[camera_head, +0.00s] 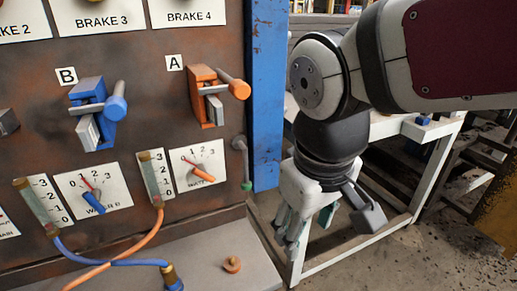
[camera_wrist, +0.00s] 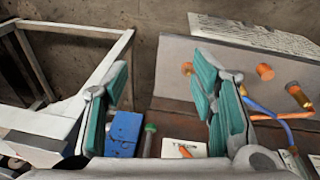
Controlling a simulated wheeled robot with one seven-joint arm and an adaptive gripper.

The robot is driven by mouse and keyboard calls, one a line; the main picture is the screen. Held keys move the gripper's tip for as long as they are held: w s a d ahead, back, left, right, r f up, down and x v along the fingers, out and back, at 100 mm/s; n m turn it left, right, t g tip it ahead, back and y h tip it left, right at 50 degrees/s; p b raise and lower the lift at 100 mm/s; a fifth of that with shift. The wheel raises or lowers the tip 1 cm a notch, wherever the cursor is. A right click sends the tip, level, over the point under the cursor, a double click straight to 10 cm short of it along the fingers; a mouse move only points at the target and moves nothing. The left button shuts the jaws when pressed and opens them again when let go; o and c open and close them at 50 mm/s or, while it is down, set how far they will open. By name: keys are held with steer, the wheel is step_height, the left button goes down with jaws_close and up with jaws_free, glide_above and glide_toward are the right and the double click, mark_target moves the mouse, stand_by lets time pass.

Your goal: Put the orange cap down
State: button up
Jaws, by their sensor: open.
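A small orange cap (camera_head: 232,265) lies on the grey ledge (camera_head: 205,262) below the brown panel, near the ledge's right end. In the wrist view, a small orange piece (camera_wrist: 187,68) on the ledge, beside the right finger, looks like this cap. A second orange cylinder (camera_wrist: 265,72) stands farther right there; I cannot tell which one the task means. My gripper (camera_head: 296,232) hangs right of the panel, apart from the ledge. Its teal-padded fingers (camera_wrist: 161,78) are open wide, with nothing held between them.
A blue post (camera_head: 268,95) stands at the panel's right edge, close to my gripper. A white-framed table (camera_head: 437,130) is behind my arm. Orange and blue hoses (camera_head: 125,262) cross the ledge's left part. A green-tipped handle (camera_head: 243,165) sticks out above the ledge.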

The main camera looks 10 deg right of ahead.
steer(key=s+d+m, duration=0.4)
steer(key=s+d, duration=0.1)
steer(key=s, duration=0.4)
steer(key=shift+d+y, duration=0.35)
steer(key=shift+y, duration=0.05)
steer(key=shift+r, duration=0.1)
